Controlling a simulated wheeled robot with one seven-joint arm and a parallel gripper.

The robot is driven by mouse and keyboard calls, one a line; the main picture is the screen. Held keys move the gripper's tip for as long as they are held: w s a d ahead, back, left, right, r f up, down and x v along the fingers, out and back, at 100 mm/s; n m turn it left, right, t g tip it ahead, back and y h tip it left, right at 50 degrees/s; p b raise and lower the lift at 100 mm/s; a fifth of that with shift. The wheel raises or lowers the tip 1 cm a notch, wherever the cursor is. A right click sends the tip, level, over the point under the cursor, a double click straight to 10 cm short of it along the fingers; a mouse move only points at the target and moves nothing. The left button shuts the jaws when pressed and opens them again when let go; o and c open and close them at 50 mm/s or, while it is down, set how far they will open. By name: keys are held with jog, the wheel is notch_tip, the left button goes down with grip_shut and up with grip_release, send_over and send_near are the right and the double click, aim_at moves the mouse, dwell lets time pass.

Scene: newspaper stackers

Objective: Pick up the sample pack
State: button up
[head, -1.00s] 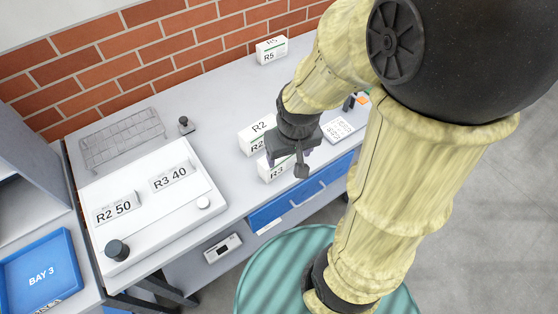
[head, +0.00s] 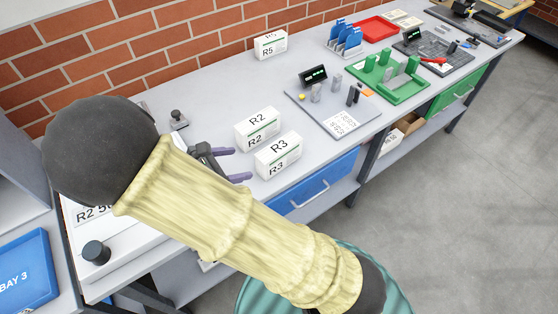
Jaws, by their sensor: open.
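Three white boxes stand on the grey bench, and none is marked as the sample pack. The R2 box (head: 257,130) stands just behind the R3 box (head: 278,157), and the R5 box (head: 270,45) is at the back by the wall. My gripper (head: 241,164) is open and empty, its two purple fingers pointing right towards the R3 box. The fingertips are close to the left side of the R3 box and the front of the R2 box; I cannot tell whether they touch.
A green fixture (head: 388,82), a grey board (head: 335,110) with small parts, blue holders (head: 345,38) and a red tray (head: 377,29) fill the right of the bench. A small dark stamp-like item (head: 178,119) is left. A blue tray (head: 25,270) is lower left.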

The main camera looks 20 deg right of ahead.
jog(key=shift+w+a+r+n+t+h, duration=0.1)
jog(key=shift+w+a+n+t+h, duration=0.1)
jog(key=shift+a+n+t, duration=0.35)
jog(key=shift+w+a+n+t+h, duration=0.2)
jog(key=shift+a+n+t, duration=0.15)
jog(key=shift+a, duration=0.25)
jog(key=p, duration=0.1)
send_near(278, 147)
jog(key=shift+w+d, duration=0.25)
jog(key=shift+d, duration=0.3)
jog(key=shift+w+d, duration=0.2)
jog(key=shift+d, duration=0.35)
jog(key=shift+w+d+f, duration=0.15)
jog(key=shift+d+f, duration=0.15)
jog(key=shift+f+p+x, duration=0.15)
jog(key=shift+p+x, duration=0.3)
jog(key=shift+x, duration=0.85)
jog(key=shift+f+p+x, duration=0.15)
jog(key=shift+p+x, duration=0.3)
jog(key=shift+x, duration=0.85)
jog(key=shift+a, duration=0.1)
